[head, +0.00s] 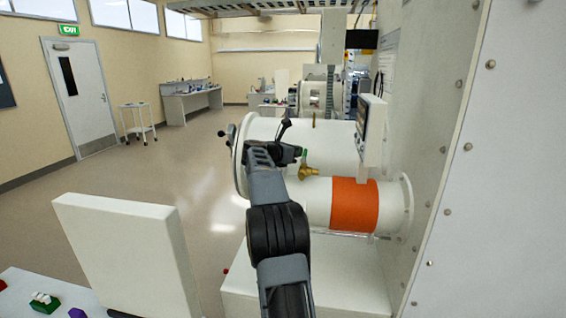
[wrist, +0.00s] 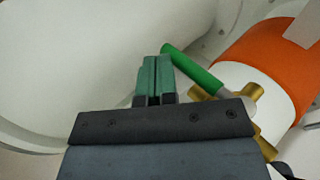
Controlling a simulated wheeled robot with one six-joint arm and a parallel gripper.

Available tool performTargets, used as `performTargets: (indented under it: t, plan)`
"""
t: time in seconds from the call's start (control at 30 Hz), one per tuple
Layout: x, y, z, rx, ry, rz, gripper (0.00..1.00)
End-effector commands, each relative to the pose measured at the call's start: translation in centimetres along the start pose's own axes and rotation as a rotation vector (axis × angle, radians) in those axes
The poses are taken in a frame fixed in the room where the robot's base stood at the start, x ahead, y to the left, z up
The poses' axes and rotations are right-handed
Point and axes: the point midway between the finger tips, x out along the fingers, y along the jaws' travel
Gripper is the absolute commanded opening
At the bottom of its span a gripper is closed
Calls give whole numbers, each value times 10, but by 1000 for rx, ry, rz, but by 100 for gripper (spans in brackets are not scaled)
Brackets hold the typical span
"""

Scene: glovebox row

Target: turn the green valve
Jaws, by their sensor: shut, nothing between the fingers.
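The green valve is a bright green lever handle (wrist: 190,68) on a brass body (wrist: 243,98) in the wrist view. In the head view the brass body (head: 308,173) sits on the white pipe, with a bit of the green handle (head: 305,153) above it. My gripper (wrist: 157,58) has dark green fingers, shut together and empty. Its fingertips are just left of the handle's free end; I cannot tell if they touch it. In the head view my gripper (head: 297,152) is beside the handle, and my arm hides part of the surroundings.
A white pipe with an orange band (head: 354,205) runs right of the valve. A large white cylinder (head: 335,145) lies behind it. A panel box (head: 370,130) stands above the pipe, and a riveted wall (head: 470,190) closes the right. Open floor (head: 190,165) lies left.

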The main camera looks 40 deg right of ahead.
Motion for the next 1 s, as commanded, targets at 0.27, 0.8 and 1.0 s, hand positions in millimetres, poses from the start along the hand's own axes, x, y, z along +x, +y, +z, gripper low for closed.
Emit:
performTargets:
  t: [0.27,0.8,1.0]
  plan:
    - [1,0,0,0,0,0,0]
    - [-14,12,6,1,0,-2,0]
    - [-37,41,4,3,1,-6,0]
